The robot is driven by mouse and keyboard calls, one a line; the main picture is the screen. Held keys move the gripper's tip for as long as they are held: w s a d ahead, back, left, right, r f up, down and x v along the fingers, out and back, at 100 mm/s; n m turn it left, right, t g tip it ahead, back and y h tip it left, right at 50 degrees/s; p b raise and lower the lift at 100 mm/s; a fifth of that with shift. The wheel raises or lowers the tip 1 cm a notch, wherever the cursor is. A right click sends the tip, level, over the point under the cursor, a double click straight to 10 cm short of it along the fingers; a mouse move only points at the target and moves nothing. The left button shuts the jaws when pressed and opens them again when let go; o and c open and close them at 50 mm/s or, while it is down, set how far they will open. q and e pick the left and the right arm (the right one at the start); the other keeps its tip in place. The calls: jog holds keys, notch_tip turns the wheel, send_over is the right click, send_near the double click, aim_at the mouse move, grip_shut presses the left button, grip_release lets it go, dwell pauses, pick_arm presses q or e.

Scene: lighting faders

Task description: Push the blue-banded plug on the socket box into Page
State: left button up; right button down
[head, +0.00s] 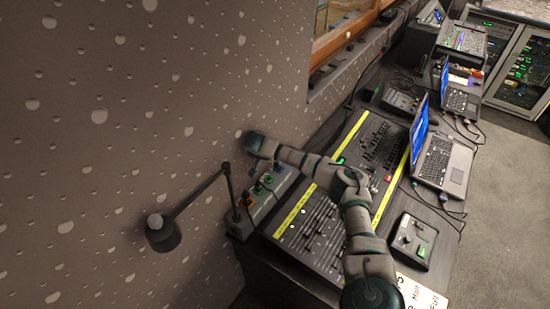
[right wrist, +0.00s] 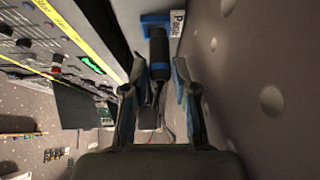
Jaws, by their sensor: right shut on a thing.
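The blue-banded plug (right wrist: 158,47) is a dark cylinder with a dark blue band, in the right wrist view. Its far end meets a blue-framed socket (right wrist: 148,20) beside the white Page label (right wrist: 177,23). I cannot tell how deep it sits. My right gripper (right wrist: 157,76) is shut on the plug, one finger on each side, with a cable hanging between them. In the head view the socket box (head: 240,224) is a grey strip with coloured sockets along the wall. My right arm reaches over the console to the wall there, and its fingertips are not clear. My left gripper is not in view.
The fader console (head: 318,232) with yellow edge strips lies right of the socket box. A desk lamp (head: 164,233) stands left of it. A laptop (head: 445,160) and a small button box (head: 412,241) are further right. The patterned wall (head: 110,130) is close beside the gripper.

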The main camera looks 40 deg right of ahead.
jog(key=shift+d+f, duration=0.25)
jog(key=shift+d, duration=0.25)
jog(key=shift+a+r, duration=0.2)
jog(key=shift+a, duration=0.2)
jog(key=shift+d, duration=0.15)
jog(key=shift+d+f, duration=0.15)
jog(key=shift+d, duration=0.2)
jog(key=shift+a+f, duration=0.25)
jog(key=shift+a, duration=0.05)
jog(key=shift+d+f, duration=0.2)
jog(key=shift+d, duration=0.1)
jog(key=shift+s+a+f, duration=0.15)
jog(key=shift+a+f, duration=0.1)
jog(key=shift+f, duration=0.3)
dwell(0.6)
